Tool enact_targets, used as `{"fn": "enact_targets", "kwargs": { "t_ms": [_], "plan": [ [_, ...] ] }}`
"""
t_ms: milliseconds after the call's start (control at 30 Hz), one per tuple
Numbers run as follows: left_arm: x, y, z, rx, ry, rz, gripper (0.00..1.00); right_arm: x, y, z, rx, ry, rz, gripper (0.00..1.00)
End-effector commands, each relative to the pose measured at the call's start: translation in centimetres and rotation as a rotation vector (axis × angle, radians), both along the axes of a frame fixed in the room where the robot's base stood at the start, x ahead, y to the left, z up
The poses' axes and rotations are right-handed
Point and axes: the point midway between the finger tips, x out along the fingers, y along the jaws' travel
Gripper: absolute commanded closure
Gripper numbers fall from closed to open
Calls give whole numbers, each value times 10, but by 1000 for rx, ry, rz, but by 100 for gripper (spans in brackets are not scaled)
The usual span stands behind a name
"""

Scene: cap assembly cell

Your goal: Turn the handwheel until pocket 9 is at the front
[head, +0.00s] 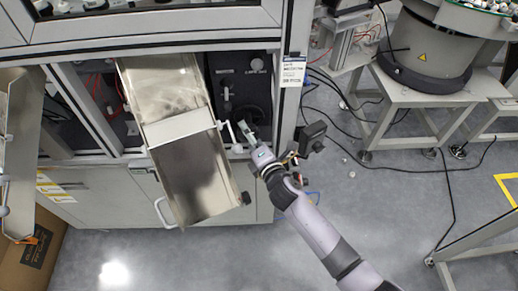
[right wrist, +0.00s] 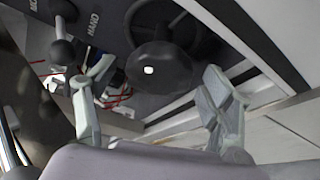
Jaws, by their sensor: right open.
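The dark handwheel (right wrist: 203,32) is in the upper middle of the right wrist view, cut off by the top edge. Its round black knob (right wrist: 160,68), with a small white spot, faces the camera. My right gripper (right wrist: 158,78) is open, with one finger on each side of the knob in the picture; no contact is visible. In the head view my right gripper (head: 248,131) is in front of the dark control panel (head: 243,84), where the handwheel is hard to make out. The numbered pockets are not visible in either view. My left gripper is not in view.
A ball-ended lever (right wrist: 63,52) stands left of the handwheel, near the left finger. In the head view a tilted metal chute (head: 180,130) is just left of the gripper, and a cabinet post (head: 289,110) is to the right. Open floor (head: 420,210) lies further right.

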Motion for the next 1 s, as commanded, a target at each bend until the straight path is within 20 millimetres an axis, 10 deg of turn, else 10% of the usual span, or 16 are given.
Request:
{"fn": "enact_targets", "kwargs": {
  "t_ms": [433,1000],
  "plan": [
    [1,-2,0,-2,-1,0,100,-82,-31,10,0,4,1,25],
    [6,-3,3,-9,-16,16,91,-94,-39,4,11,29,-9,25]
  ]
}}
